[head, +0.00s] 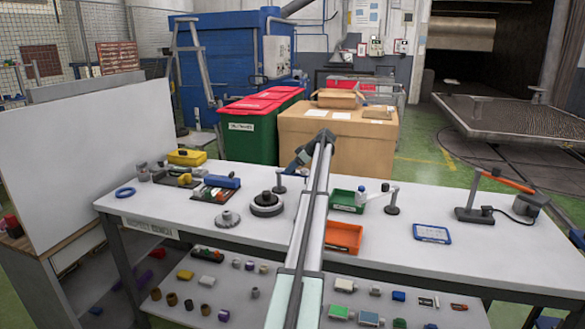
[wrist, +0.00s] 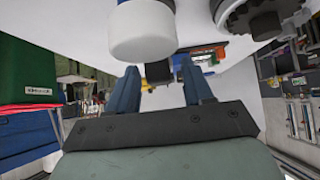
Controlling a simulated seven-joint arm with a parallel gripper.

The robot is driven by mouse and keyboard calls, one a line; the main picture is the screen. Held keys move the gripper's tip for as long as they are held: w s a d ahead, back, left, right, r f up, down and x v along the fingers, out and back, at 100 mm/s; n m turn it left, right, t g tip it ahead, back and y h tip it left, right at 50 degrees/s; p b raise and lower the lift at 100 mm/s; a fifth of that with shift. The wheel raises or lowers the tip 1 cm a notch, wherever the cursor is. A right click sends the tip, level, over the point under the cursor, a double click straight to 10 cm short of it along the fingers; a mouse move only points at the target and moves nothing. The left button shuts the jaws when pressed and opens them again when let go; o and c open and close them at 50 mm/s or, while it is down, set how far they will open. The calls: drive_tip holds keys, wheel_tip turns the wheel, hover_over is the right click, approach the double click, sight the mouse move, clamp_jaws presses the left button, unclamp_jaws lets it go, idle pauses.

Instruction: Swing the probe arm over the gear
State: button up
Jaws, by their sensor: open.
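My gripper (head: 292,168) is low over the back of the white bench, partly hidden by my arm in the head view. Its two blue fingers (wrist: 160,88) are apart in the wrist view. A small dark post on a round base (head: 280,186) stands close below it; I cannot tell whether this is the probe arm. A dark piece (wrist: 158,71) shows between the fingers, and I cannot tell whether they touch it. A grey gear (head: 228,219) lies on the bench to the left, in front of a dark stacked disc (head: 267,205). A toothed dark part (wrist: 255,18) shows in the wrist view.
A white cylinder (wrist: 142,32) is near the fingers in the wrist view. Green (head: 346,201) and orange (head: 343,238) bins, a short post with a pale arm (head: 392,207) and an orange-armed stand (head: 475,212) are to the right.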

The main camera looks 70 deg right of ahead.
clamp_jaws()
idle(0.4)
drive_tip(key=shift+a, duration=0.1)
drive_tip(key=w+a+m+g+h, duration=0.6)
drive_tip(key=m+g+h, duration=0.3)
drive_tip(key=m, duration=0.9)
drive_tip(key=shift+w, duration=0.2)
idle(0.7)
unclamp_jaws()
